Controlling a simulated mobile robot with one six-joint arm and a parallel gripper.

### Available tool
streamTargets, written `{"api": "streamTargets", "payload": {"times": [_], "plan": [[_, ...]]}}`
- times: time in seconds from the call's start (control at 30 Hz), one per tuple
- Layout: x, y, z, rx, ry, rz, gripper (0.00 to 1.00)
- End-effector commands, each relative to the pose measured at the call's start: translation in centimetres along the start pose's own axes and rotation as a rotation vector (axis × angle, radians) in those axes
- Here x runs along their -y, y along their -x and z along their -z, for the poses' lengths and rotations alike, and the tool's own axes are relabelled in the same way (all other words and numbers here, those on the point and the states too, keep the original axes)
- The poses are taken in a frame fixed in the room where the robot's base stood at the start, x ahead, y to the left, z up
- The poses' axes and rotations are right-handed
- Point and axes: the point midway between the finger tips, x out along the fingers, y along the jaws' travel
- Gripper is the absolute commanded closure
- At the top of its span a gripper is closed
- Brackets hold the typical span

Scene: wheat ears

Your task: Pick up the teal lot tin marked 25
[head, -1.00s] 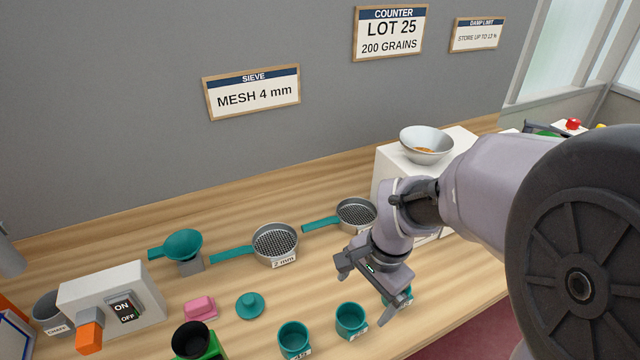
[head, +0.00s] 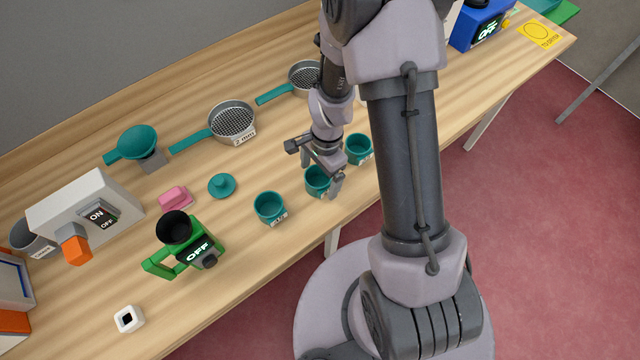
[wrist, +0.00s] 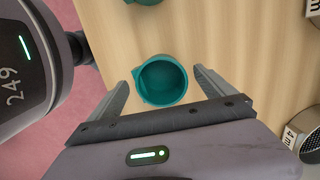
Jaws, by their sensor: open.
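Three teal tins stand in a row near the front edge of the bench: a left tin (head: 268,204), a middle tin (head: 314,183) and a right tin (head: 359,148). Each has a pale label, with numbers too small to read for sure, so I cannot tell which is 25. My gripper (head: 318,165) is open and empty above the middle tin, partly covering it. In the wrist view one upright, empty-looking teal tin (wrist: 163,80) shows between the spread fingers, lower than them. Part of another teal tin (wrist: 146,2) shows at the top edge.
A teal lid-like piece (head: 222,185), a pink block (head: 175,198) and a green device with a black cup (head: 190,245) stand to the left. Sieves (head: 232,122) (head: 304,77) stand behind the tins. The bench's front edge is close, with red floor beyond.

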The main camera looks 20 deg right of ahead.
Motion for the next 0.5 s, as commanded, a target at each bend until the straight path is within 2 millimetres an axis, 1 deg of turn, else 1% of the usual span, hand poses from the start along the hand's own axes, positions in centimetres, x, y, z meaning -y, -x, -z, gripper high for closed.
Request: {"api": "streamTargets", "payload": {"times": [0.03, 0.1, 0.3, 0.33, 0.47, 0.5], "plan": [[-0.07, -1.1, -0.02, 0.001, 0.0, -0.002, 0.06], [-0.04, -1.66, 0.0, 0.0, 0.001, -0.001, 0.06], [0.0, -1.62, -0.01, -0.001, 0.0, 0.001, 0.06], [-0.01, -1.62, -0.01, 0.0, 0.001, 0.001, 0.08], [-0.01, -1.6, -0.02, 0.0, 0.001, 0.0, 0.34], [-0.01, -1.6, -0.01, 0.0, 0.0, 0.0, 0.42]]}}
